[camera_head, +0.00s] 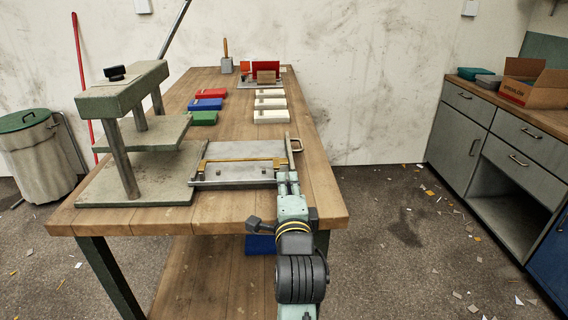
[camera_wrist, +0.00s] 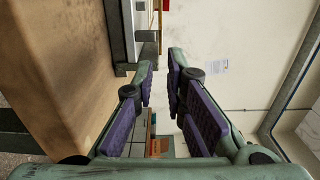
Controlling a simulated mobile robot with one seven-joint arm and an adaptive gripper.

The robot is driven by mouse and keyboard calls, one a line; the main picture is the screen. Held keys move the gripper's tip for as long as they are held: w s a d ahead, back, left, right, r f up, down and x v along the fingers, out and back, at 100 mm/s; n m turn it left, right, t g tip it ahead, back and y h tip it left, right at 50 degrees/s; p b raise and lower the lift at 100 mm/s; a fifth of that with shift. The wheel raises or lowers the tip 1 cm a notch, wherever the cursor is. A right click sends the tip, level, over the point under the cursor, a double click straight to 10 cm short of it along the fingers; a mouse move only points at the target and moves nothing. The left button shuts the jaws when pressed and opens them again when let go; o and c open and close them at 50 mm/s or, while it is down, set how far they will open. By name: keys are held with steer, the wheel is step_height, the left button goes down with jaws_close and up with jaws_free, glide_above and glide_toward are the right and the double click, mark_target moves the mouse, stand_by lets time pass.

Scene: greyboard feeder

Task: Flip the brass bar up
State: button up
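The brass bar (camera_head: 240,159) lies low across the metal feeder plate (camera_head: 240,174) near the front of the workbench, in the head view. A metal arm with a small loop handle (camera_head: 296,146) stands at the plate's right end. My gripper (camera_head: 288,178) is at the plate's front right corner, close to the bar's right end; whether it touches cannot be told. In the wrist view my gripper (camera_wrist: 162,75) has its two purple-padded fingers apart with nothing between them. Part of the metal feeder shows beyond the left finger; the bar cannot be made out surely there.
A grey press (camera_head: 124,104) stands left of the plate on the workbench (camera_head: 170,218). Red, blue and green blocks (camera_head: 207,104) and several white blocks (camera_head: 270,104) lie behind. A cabinet with a cardboard box (camera_head: 536,85) is at the right. The floor between is open.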

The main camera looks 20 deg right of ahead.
mark_target(284, 162)
steer(key=p+x, duration=0.1)
steer(key=x, duration=0.8)
steer(key=shift+w, duration=0.25)
jaws_close()
